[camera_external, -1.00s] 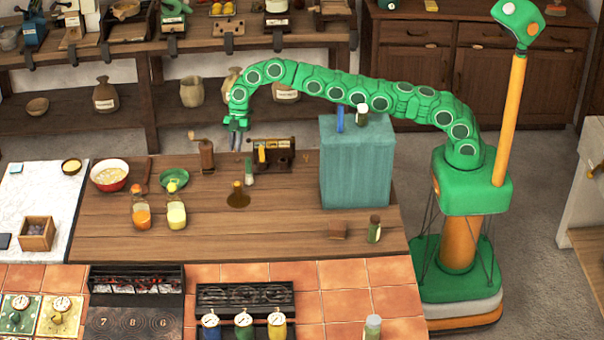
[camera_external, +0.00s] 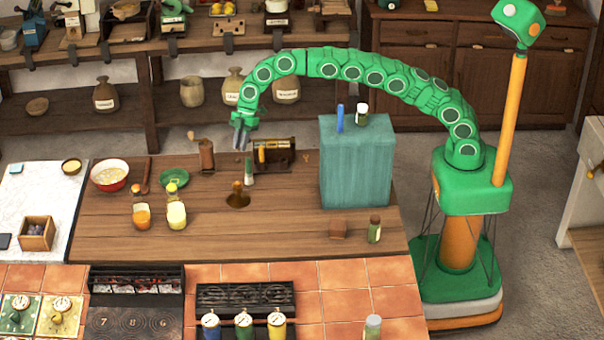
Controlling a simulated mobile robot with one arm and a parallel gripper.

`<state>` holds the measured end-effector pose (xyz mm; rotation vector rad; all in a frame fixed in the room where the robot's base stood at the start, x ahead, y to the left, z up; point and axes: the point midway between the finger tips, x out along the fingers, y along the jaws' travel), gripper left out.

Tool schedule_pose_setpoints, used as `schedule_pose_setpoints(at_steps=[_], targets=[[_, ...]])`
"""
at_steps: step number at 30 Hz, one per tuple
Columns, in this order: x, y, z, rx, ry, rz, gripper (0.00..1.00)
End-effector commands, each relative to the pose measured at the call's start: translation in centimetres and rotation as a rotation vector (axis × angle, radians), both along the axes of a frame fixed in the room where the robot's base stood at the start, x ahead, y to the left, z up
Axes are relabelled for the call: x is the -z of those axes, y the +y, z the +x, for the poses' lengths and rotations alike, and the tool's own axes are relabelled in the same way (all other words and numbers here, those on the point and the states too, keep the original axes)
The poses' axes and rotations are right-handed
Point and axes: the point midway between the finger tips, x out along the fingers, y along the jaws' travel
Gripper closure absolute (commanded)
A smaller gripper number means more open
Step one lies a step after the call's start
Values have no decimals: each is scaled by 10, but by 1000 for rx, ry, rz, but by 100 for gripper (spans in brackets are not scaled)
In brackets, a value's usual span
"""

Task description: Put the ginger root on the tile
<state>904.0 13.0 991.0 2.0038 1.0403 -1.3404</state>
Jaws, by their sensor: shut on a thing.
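My gripper (camera_external: 240,143) hangs pointing down over the back of the wooden counter, between the brown pepper mill and the dark wooden rack. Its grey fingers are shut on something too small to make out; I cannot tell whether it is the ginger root. A tiny tan piece (camera_external: 306,156) lies on the counter to the right of the rack, too small to identify. A small pale blue square (camera_external: 16,168), which may be the tile, lies on the white marble slab at the far left, well away from my gripper.
A tall teal box (camera_external: 355,165) stands under my arm, with a blue item and a jar on top. The pepper mill (camera_external: 206,155), rack (camera_external: 272,155), bottles (camera_external: 175,214), red bowl (camera_external: 110,175) and green plate (camera_external: 174,177) stand around.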

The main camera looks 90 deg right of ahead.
Motion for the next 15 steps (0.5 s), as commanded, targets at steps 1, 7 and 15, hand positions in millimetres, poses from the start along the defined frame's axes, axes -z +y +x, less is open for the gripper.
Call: schedule_pose_setpoints(at_steps=[1, 7, 15], targets=[[-6, 4, -4, 17, -1, -2, 100], [-17, 16, -17, 96, -1, -2, 100], [-30, 30, -40, 210, 1, -2, 100]])
